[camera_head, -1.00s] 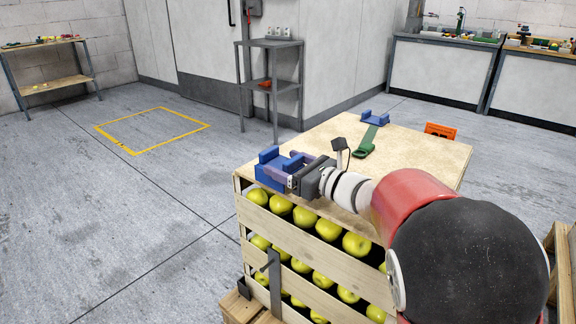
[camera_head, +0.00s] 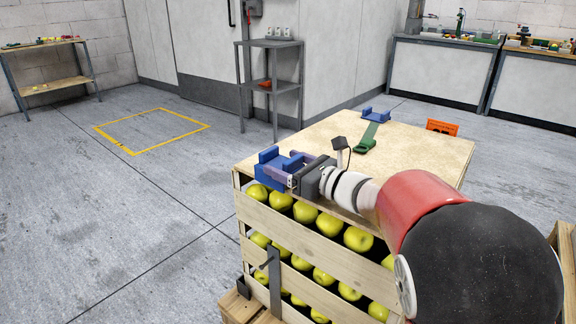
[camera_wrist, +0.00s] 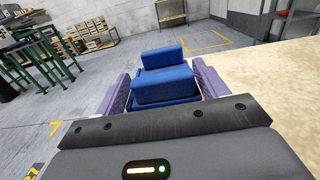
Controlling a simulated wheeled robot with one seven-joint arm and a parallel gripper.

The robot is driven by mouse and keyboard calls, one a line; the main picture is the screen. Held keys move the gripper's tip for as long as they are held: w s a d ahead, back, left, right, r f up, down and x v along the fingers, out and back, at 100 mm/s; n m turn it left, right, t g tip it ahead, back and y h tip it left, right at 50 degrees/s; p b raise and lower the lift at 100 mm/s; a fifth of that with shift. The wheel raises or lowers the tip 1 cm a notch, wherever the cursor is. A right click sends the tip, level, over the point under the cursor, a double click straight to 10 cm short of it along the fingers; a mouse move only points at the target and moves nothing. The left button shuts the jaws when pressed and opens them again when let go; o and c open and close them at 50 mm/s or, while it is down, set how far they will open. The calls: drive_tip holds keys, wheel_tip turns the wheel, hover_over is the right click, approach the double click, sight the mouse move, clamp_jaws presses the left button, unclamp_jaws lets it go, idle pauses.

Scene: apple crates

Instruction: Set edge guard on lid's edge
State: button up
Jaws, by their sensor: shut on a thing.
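The wooden lid (camera_head: 310,150) lies flat on top of the apple crate (camera_head: 308,216). My gripper (camera_head: 284,168) is at the lid's near left corner, shut on a blue edge guard (camera_head: 268,170). In the wrist view the blue edge guard (camera_wrist: 165,84) sits between the two purple fingers, with its raised block facing up. It is at the lid's edge; I cannot tell whether it is seated on it. A second blue edge guard (camera_head: 375,115) is on the lid's far edge, with a green strap (camera_head: 368,138) running from it across the lid.
Green apples (camera_head: 358,239) show between the crate's slats. An orange object (camera_head: 441,127) stands beyond the lid's far right side. A grey shelf stand (camera_head: 270,85) is behind, and a yellow floor outline (camera_head: 152,130) marks open floor at left.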

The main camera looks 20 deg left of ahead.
drive_tip(key=shift+f+b, duration=0.7)
drive_tip(key=shift+b, duration=0.7)
idle(0.4)
drive_tip(key=o, duration=1.1)
drive_tip(key=shift+r, duration=0.1)
drive_tip(key=shift+d, duration=0.1)
drive_tip(key=b+v, duration=0.1)
drive_tip(key=v, duration=0.6)
drive_tip(key=shift+s+d, duration=0.2)
drive_tip(key=shift+d, duration=0.1)
